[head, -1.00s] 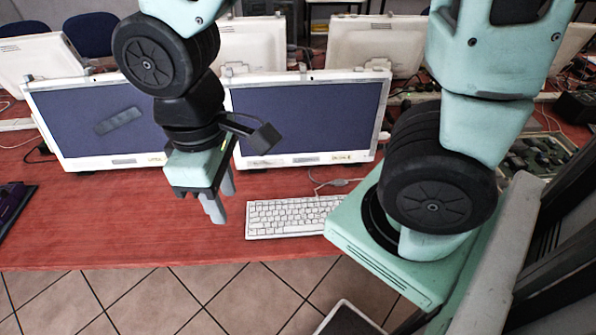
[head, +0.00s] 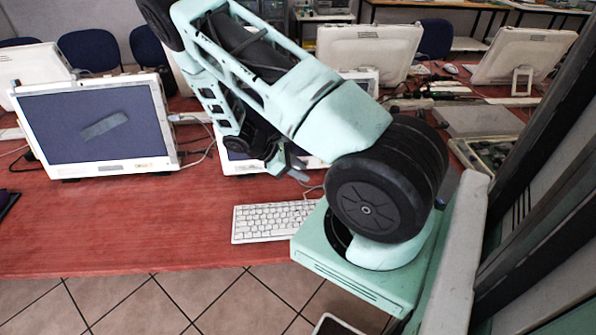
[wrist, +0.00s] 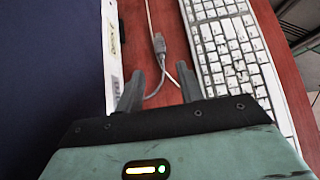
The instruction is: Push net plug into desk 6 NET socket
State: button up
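My gripper (wrist: 160,76) is open, its two dark fingers apart with nothing held between them. In the head view my gripper (head: 298,175) is low in front of the right monitor, partly hidden by my arm. A grey cable connector (wrist: 158,46) lies on the red desk just beyond the fingertips in the wrist view, between the monitor and the keyboard. Its thin cable curves back between the fingers. I cannot tell whether this connector is the net plug. No NET socket can be made out, and the small monitor labels are unreadable.
A white keyboard (head: 272,220) lies close to the right of the fingers in the wrist view. The right monitor (wrist: 111,60) stands close to their left. A left monitor (head: 95,125) has loose cables beside it. The red desk (head: 120,225) is clear at front left.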

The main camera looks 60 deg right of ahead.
jog(key=shift+b+x, duration=2.15)
jog(key=shift+x, duration=2.3)
grip_shut()
notch_tip(320, 180, up, 7)
jog(key=p, duration=0.6)
jog(key=shift+w, duration=0.1)
